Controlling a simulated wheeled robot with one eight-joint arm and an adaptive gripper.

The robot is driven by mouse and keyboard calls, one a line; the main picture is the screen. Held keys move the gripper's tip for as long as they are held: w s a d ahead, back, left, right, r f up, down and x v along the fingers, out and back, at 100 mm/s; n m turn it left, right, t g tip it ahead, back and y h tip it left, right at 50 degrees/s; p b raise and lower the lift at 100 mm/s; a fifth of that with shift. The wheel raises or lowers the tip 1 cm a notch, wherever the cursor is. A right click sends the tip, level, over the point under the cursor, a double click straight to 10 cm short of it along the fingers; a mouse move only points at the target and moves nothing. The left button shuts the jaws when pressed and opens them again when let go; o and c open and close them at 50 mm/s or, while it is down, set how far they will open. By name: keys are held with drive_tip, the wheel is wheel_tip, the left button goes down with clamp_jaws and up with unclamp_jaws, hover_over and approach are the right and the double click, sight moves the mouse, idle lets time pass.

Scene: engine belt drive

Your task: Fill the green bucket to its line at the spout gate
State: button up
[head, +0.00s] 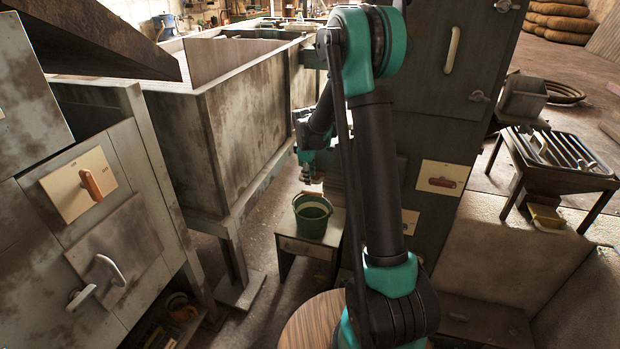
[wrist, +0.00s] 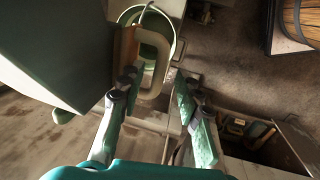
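The green bucket (head: 312,218) stands upright on a low grey stool (head: 290,245) beside the tall green cabinet. Its inside looks green, with no clear fill or line visible. My gripper (head: 308,168) hangs above and just behind the bucket in the head view. In the wrist view my gripper (wrist: 154,80) is open, its two fingers apart. A cream loop handle (wrist: 153,48) lies between and just beyond the fingertips in that view; I cannot tell whether they touch it. The bucket (wrist: 172,24) shows past this handle. The spout itself is not clearly visible.
A tall green cabinet (head: 450,115) with a red-handled switch plate (head: 440,179) stands right of the bucket. A large worn bin (head: 245,120) stands at left. A grey cabinet (head: 130,215) with an orange-handled plate is at near left. A barrel top (head: 308,325) is in front.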

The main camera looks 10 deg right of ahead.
drive_tip(key=shift+w+d+f, duration=0.1)
drive_tip(key=shift+f, duration=0.6)
drive_tip(key=shift+c, duration=0.5)
clamp_jaws()
